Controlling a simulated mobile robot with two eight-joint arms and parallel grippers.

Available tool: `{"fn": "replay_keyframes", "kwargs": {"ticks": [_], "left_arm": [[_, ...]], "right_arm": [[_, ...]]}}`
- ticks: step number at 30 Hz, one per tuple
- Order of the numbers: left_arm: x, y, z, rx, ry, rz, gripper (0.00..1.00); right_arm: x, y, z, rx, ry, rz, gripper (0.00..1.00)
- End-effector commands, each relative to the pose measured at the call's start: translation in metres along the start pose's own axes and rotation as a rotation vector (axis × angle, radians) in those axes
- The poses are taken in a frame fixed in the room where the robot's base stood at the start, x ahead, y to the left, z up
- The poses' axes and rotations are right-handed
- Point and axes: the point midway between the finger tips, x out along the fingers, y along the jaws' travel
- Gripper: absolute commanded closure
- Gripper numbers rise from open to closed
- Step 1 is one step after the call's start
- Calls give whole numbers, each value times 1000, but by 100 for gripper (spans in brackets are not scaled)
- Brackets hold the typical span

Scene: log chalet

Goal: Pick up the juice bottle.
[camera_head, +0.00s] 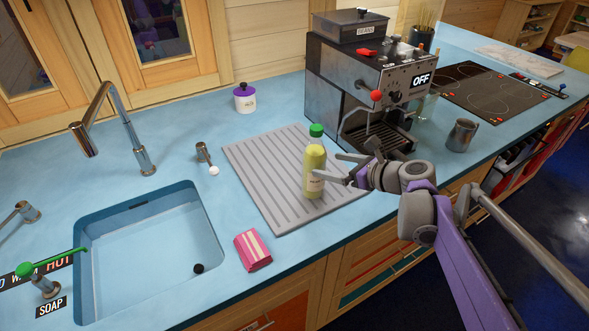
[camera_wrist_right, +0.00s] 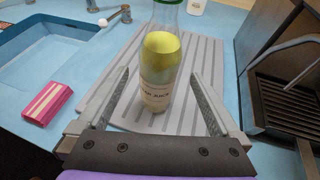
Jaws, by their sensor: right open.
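The juice bottle (camera_head: 315,165) is a clear bottle of yellow juice with a green cap and a pale label. It stands upright on the grey ribbed drying mat (camera_head: 262,165) beside the sink. My right gripper (camera_head: 328,167) comes in from the right, close to the bottle, with its fingers apart. In the right wrist view the bottle (camera_wrist_right: 160,68) stands ahead and between the lines of the two open fingers (camera_wrist_right: 160,95), with a gap on each side. Neither finger appears to touch it. My left gripper is not in view.
A black coffee machine (camera_head: 335,95) stands behind and right of the mat. A pink striped sponge (camera_head: 253,250) lies at the front by the sink (camera_head: 150,255). A metal jug (camera_head: 462,135) and a purple-lidded jar (camera_head: 244,98) stand on the blue counter.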

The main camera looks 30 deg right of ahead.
Motion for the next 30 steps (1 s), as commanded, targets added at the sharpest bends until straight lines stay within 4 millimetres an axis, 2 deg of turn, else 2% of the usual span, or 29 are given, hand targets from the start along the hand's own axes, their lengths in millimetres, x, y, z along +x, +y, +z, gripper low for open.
{"fn": "replay_keyframes", "kwargs": {"ticks": [6, 13, 21, 30], "left_arm": [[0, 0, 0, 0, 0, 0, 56], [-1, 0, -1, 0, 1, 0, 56], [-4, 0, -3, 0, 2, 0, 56], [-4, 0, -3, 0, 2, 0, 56]], "right_arm": [[36, 2, 1, -4, 1, 5, 0], [54, 2, 2, -5, 2, 5, 0], [92, 2, 7, -6, 3, 5, 0], [98, 2, 6, -6, 3, 2, 0]]}}
